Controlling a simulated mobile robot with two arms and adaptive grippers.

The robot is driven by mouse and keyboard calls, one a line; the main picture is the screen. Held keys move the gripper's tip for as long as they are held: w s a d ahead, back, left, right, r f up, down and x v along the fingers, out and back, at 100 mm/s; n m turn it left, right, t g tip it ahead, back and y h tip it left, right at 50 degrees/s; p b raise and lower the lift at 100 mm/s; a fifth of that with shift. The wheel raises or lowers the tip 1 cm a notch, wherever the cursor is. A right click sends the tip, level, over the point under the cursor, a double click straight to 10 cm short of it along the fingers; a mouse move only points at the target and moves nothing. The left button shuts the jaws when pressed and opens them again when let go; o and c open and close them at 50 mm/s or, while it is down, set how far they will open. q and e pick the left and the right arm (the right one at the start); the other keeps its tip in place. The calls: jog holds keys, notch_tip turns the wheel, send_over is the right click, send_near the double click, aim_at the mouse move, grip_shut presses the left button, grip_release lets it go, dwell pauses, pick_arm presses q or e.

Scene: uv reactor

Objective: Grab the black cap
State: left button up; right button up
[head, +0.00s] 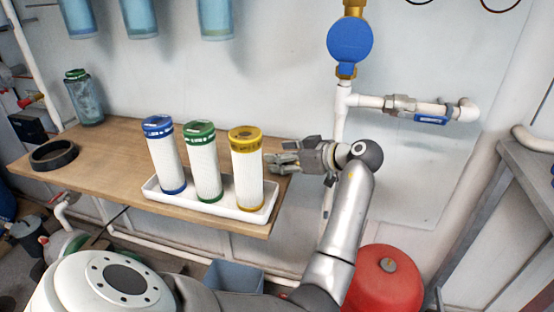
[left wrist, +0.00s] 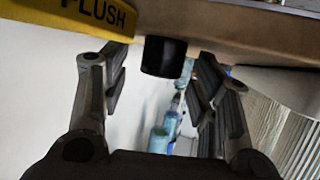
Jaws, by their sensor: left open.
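A black, round, ring-like piece (head: 53,155), the only loose black cap-like thing on the table, lies at the left end of the wooden table in the head view. My left gripper (head: 270,160) is at the right end, beside the yellow-topped filter (head: 246,168), far from that ring. In the left wrist view its fingers (left wrist: 160,85) are spread with nothing held. A short black cylinder (left wrist: 163,57) shows between them there, near the wooden edge. I cannot tell its distance or whether it is the same piece. My right gripper is not in view.
A white tray (head: 225,213) holds the yellow-topped, green-topped (head: 203,162) and blue-topped (head: 165,155) filters, all upright. A clear jar (head: 85,100) stands at the back left. A blue gauge (head: 350,42) and white piping are on the wall. A red tank (head: 383,280) stands below right.

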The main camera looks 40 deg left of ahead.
pick_arm(q)
jog(key=c, duration=0.9)
jog(key=shift+o, duration=0.2)
